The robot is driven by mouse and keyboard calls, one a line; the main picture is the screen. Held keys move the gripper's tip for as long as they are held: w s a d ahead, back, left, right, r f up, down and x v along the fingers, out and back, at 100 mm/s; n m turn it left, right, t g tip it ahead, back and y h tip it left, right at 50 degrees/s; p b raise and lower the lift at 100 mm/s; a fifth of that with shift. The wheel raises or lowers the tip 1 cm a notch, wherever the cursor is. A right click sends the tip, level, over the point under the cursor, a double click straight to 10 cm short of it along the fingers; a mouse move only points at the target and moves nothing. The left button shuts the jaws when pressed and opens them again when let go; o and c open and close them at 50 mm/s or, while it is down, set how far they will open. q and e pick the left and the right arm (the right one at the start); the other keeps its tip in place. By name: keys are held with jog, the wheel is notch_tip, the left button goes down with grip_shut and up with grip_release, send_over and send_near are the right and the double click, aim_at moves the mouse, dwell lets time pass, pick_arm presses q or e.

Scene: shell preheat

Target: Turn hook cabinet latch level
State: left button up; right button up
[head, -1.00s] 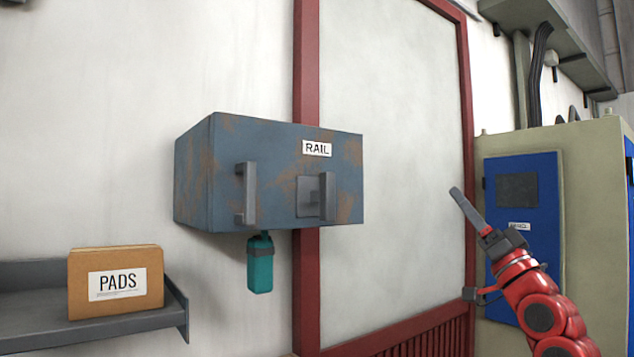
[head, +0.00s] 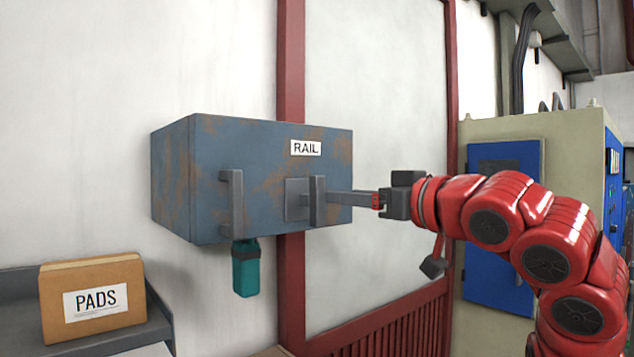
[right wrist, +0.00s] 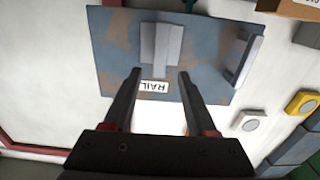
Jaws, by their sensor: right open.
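The hook cabinet (head: 260,150) is a blue-grey, rust-patched wall box labelled RAIL. Its latch (head: 317,201) is a grey bar standing upright on a square plate at the front's right part. A fixed-looking grey upright handle (head: 232,204) is to its left. My right gripper (head: 332,198) reaches in from the right, its fingers close to the latch. In the right wrist view, turned upside down, the open fingers (right wrist: 160,74) appear on either side of the latch bar (right wrist: 162,50); I cannot tell whether they touch it. My left gripper is out of view.
A teal object (head: 245,270) hangs under the cabinet. A PADS box (head: 92,295) sits on a grey shelf (head: 160,315) at lower left. A beige and blue machine cabinet (head: 560,150) stands behind my right arm. The wall before the cabinet is clear.

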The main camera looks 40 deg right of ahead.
aim_at(321, 193)
jog(key=w, duration=0.2)
jog(key=w+p, duration=0.1)
jog(key=w, duration=0.2)
jog(key=w+p, duration=0.1)
jog(key=w, duration=0.2)
jog(key=shift+a+r, duration=0.1)
jog(key=shift+a, duration=0.25)
jog(key=shift+w, duration=0.35)
jog(key=shift+c, duration=0.3)
grip_shut()
